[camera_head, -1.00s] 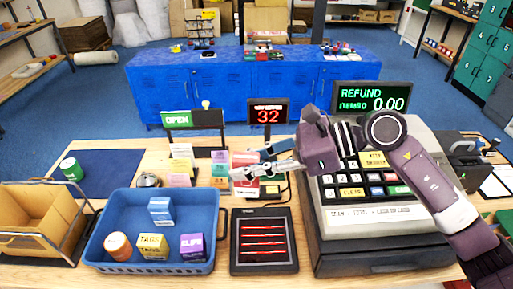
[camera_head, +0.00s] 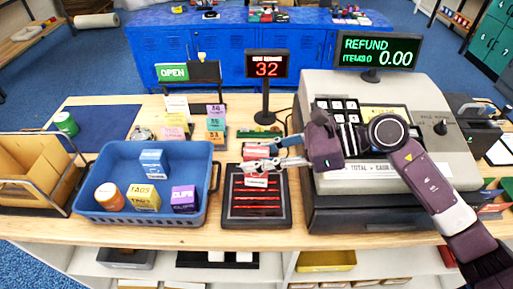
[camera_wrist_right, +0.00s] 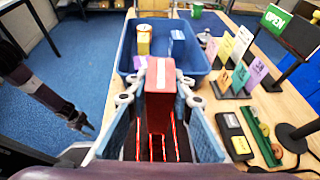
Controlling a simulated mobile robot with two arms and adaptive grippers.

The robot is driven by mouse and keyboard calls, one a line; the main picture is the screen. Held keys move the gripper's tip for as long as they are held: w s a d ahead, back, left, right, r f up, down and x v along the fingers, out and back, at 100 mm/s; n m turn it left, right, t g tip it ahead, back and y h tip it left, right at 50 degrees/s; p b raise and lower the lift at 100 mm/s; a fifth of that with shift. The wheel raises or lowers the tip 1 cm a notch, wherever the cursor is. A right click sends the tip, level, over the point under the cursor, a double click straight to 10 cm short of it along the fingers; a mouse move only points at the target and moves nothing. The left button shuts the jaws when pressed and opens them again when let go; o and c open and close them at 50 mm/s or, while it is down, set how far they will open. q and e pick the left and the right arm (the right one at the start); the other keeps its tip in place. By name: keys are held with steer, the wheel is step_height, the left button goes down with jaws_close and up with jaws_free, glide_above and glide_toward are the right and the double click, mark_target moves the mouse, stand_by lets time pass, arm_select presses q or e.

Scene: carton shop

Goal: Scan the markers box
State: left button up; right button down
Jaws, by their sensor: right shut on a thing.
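The markers box (camera_head: 256,181) is a small red box with a white label. My right gripper (camera_head: 272,165) is shut on it and holds it over the far part of the scanner (camera_head: 257,222), a dark flat unit with glowing red lines. In the right wrist view the red box (camera_wrist_right: 160,95) stands between the two fingers, with the red scan lines partly hidden behind it. I cannot tell how far it is above the glass. My left gripper (camera_wrist_right: 82,123) shows small at the left of the right wrist view, away from the box; its jaws are unclear.
A blue basket (camera_head: 143,217) left of the scanner holds several goods. The cash register (camera_head: 385,190) stands to the right; its display (camera_head: 377,50) reads REFUND, items 0, 0.00. A small display (camera_head: 267,65) behind reads 32.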

steer(key=shift+r+p, duration=0.25)
steer(key=shift+p, duration=0.1)
step_height(320, 180, up, 11)
steer(key=p, duration=0.5)
stand_by(0.7)
